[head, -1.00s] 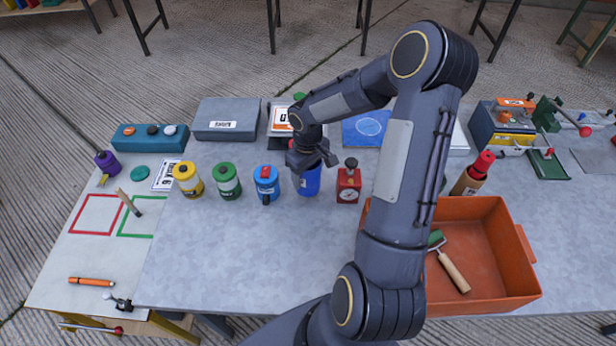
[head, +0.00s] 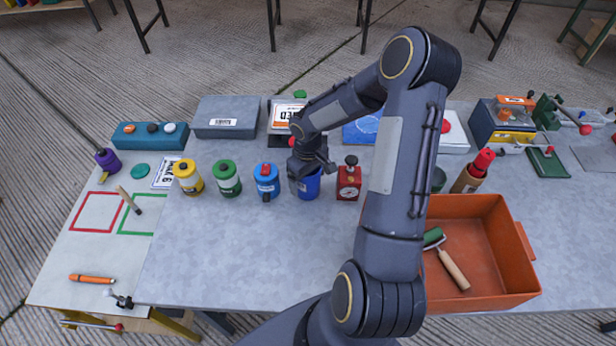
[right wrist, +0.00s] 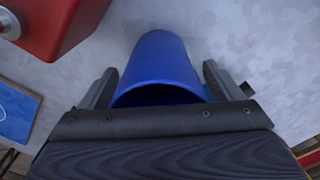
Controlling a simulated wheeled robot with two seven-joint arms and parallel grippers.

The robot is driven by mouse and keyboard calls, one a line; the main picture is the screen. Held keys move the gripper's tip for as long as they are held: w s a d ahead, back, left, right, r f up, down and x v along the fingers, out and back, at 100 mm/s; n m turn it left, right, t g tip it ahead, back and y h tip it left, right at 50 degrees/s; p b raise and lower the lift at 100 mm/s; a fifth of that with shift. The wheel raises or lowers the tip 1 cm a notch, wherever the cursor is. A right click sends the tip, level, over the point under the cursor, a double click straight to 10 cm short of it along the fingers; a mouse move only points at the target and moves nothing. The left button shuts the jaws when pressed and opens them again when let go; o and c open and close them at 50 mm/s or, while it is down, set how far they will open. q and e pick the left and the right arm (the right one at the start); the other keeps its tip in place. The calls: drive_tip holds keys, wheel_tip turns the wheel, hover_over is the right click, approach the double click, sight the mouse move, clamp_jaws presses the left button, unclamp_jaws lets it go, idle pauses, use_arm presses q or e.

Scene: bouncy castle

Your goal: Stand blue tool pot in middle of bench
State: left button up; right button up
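The blue tool pot (head: 310,187) stands on the grey bench (head: 230,260), left of a red box with a dial. My right gripper (head: 309,166) is over its upper part in the head view and hides part of its rim. In the right wrist view the pot (right wrist: 160,65) is between the two fingers of my right gripper (right wrist: 160,75), its mouth towards the camera. Narrow gaps show between the fingertips and the pot wall, so the gripper looks open around it. My left gripper is not in view.
The red dial box (head: 348,182) is close on the right of the pot, and a blue canister (head: 267,180) on its left. Green (head: 228,180) and yellow (head: 188,177) canisters stand further left. An orange crate (head: 500,240) is at right.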

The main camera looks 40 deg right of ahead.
wheel_tip(320, 180, up, 17)
drive_tip(key=s+a, duration=0.3)
drive_tip(key=s+a+r+m+t+y, duration=0.1)
drive_tip(key=s+a+r+t+y, duration=0.1)
drive_tip(key=s+a, duration=0.4)
drive_tip(key=s+a+r+m+t+y, duration=0.1)
drive_tip(key=s+a+r+t, duration=0.2)
drive_tip(key=s+a, duration=0.3)
drive_tip(key=s, duration=0.4)
drive_tip(key=shift+s+a+r+m+t+y, duration=0.2)
drive_tip(key=shift+a+r+m+t+y, duration=0.1)
drive_tip(key=shift+r+y, duration=0.1)
